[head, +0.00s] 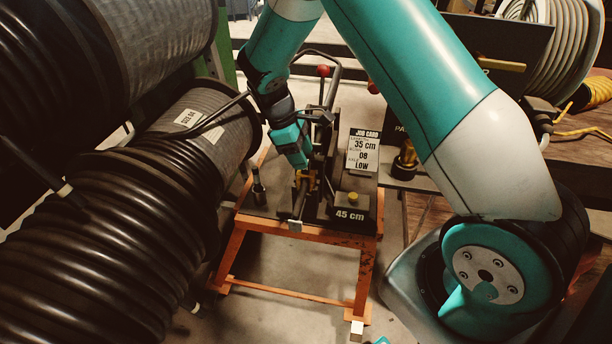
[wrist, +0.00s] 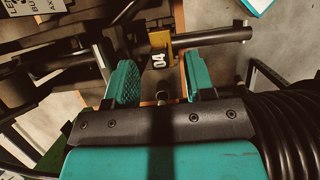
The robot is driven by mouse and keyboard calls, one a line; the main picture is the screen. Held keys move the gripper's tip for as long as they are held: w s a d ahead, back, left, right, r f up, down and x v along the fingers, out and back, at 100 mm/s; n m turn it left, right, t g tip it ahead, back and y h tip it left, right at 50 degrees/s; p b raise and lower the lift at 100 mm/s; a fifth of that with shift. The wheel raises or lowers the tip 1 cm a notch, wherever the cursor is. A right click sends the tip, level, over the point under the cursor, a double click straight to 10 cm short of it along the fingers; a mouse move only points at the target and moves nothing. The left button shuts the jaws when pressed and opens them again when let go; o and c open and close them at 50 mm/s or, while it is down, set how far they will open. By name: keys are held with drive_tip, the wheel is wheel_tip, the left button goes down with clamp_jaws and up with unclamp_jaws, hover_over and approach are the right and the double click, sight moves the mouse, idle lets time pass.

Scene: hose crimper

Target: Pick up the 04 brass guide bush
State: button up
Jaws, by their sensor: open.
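The brass guide bush shows in the wrist view as a yellow-brass piece (wrist: 160,40) with a "04" tag below it, on or against a dark horizontal bar. In the head view a small brass piece (head: 312,183), likely the same bush, shows on the crimper's bench below my gripper, partly hidden. My gripper (wrist: 163,78) is open, with a teal-padded finger on each side. The bush lies ahead, roughly between the two fingers, and nothing is held. In the head view my gripper (head: 303,170) points down at the crimper; contact with the bush cannot be told.
A dark bar (wrist: 215,36) extends right of the bush. The job card (head: 363,151) and "45 cm" block (head: 350,214) stand right of my gripper on the orange-framed bench (head: 300,290). Large black hose coils (head: 110,235) crowd the left. A red-knobbed lever (head: 323,71) rises behind.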

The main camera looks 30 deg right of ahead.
sight(309, 173)
drive_tip(key=shift+x, duration=1.55)
clamp_jaws()
drive_tip(key=shift+r, duration=0.1)
